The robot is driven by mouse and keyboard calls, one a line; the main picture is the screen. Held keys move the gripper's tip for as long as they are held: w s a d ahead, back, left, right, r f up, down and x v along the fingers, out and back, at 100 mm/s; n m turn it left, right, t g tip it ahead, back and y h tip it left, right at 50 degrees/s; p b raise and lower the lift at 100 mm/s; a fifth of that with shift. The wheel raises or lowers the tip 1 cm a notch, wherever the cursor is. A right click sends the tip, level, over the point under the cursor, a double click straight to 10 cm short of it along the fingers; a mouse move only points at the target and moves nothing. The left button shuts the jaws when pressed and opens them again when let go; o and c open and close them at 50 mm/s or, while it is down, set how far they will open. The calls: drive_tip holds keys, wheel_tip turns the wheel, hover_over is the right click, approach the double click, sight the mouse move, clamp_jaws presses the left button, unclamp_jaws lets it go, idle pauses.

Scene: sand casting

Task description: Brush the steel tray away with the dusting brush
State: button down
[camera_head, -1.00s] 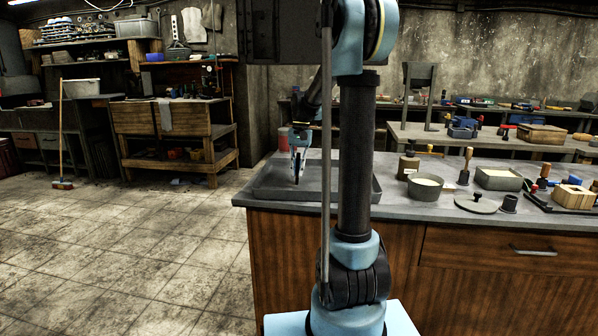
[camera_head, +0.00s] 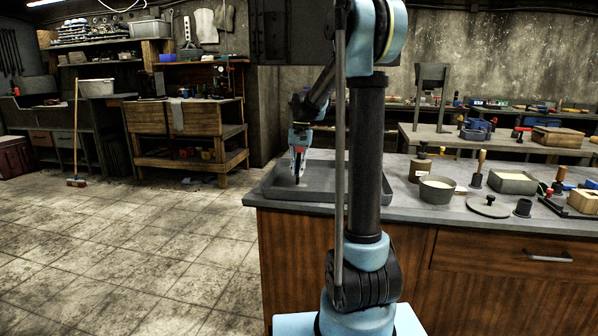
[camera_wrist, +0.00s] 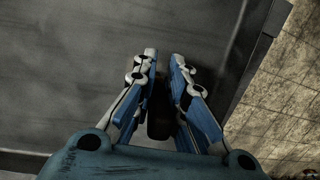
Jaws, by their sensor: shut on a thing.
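The steel tray (camera_head: 273,190) is a shallow grey rimmed tray at the left end of the workbench. My gripper (camera_head: 298,178) is over the tray's left part, pointing down. In the wrist view my gripper (camera_wrist: 162,85) is shut on a dark, narrow thing, seemingly the dusting brush (camera_wrist: 159,124). Only a dark part of the brush shows between the fingers. Its bristles are hidden, and I cannot tell whether they touch the tray. The tray's grey floor (camera_wrist: 70,65) fills most of the wrist view.
The workbench top (camera_head: 405,200) also bears a pot of pale sand (camera_head: 436,189), a flat lid (camera_head: 488,207), a grey box (camera_head: 512,183) and several small tools, right of my arm. Open tiled floor (camera_head: 130,240) lies left of the bench. A broom (camera_head: 76,140) stands farther back.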

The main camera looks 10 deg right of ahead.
drive_tip(key=shift+w+a, duration=0.1)
drive_tip(key=shift+a, duration=0.4)
drive_tip(key=shift+a, duration=0.1)
drive_tip(key=shift+w+a, duration=0.3)
drive_tip(key=shift+a, duration=0.55)
wheel_tip(320, 180, up, 8)
idle(0.3)
